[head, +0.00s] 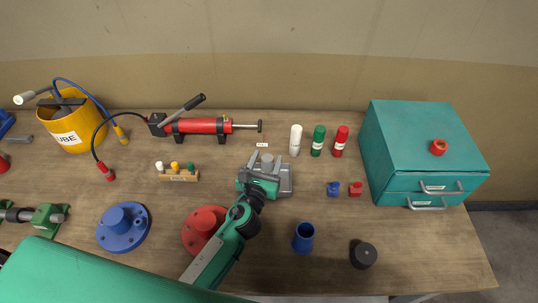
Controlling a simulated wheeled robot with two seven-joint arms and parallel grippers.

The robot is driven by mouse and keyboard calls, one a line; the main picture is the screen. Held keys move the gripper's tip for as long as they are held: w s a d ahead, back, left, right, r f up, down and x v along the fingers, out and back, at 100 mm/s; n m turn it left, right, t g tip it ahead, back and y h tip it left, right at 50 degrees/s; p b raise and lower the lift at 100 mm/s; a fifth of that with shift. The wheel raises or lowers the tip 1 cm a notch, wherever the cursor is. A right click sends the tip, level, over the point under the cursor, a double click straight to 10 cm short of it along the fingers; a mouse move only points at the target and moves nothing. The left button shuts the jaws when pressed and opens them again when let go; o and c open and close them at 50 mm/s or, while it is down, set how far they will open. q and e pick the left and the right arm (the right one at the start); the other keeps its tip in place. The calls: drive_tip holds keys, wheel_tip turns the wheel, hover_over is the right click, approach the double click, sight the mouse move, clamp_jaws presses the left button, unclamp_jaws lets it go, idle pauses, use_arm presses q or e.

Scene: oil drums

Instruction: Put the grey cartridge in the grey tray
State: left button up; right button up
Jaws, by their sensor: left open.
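The pale grey cartridge (296,140) stands upright on the bench, at the left end of a short row with a green and a red cartridge. A grey tray (287,181) seems to lie in the middle of the bench, left of and nearer than the cartridge, partly hidden by my left gripper. My left gripper (261,162) is open, over the tray area and apart from the cartridge. The grey of its fingers blends with the tray, so its height above it and any contents are unclear. My right gripper is not in view.
Green (318,141) and red (340,141) cartridges stand right of the grey one. A red hand pump (198,126) lies behind left. A teal drawer cabinet (415,150) stands right. A blue cup (303,238) and a black cylinder (363,254) stand nearer the front.

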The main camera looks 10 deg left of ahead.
use_arm(q)
drive_tip(key=s+b, duration=0.2)
drive_tip(key=s, duration=0.7)
drive_tip(key=shift+s+a, duration=0.2)
drive_tip(key=shift+a, duration=0.05)
